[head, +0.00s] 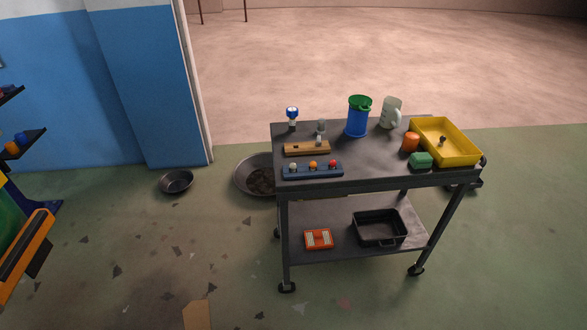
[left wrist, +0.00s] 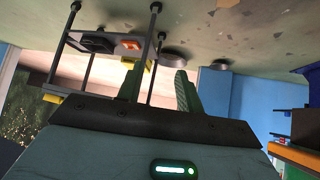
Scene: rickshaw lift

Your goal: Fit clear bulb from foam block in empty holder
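A dark cart (head: 375,165) stands in the head view. Near its front left edge lies a long blue block (head: 325,172), probably the foam block, with a pale clear-looking bulb (head: 293,167), an orange bulb (head: 313,165) and a red bulb (head: 333,163) in a row. Behind it is a wooden board (head: 297,149) with a small grey upright part (head: 319,141). I cannot tell which part is the empty holder. My left gripper (left wrist: 157,78) shows only in the left wrist view, its green fingers apart and empty, far from the cart. My right gripper is not in view.
The cart top also holds a blue canister (head: 358,120), a pale mug (head: 391,113), an orange cylinder (head: 411,142), a green block (head: 420,160) and a yellow tray (head: 471,158). Metal pans (head: 177,181) lie on the floor. An orange-edged unit (head: 28,250) stands at left.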

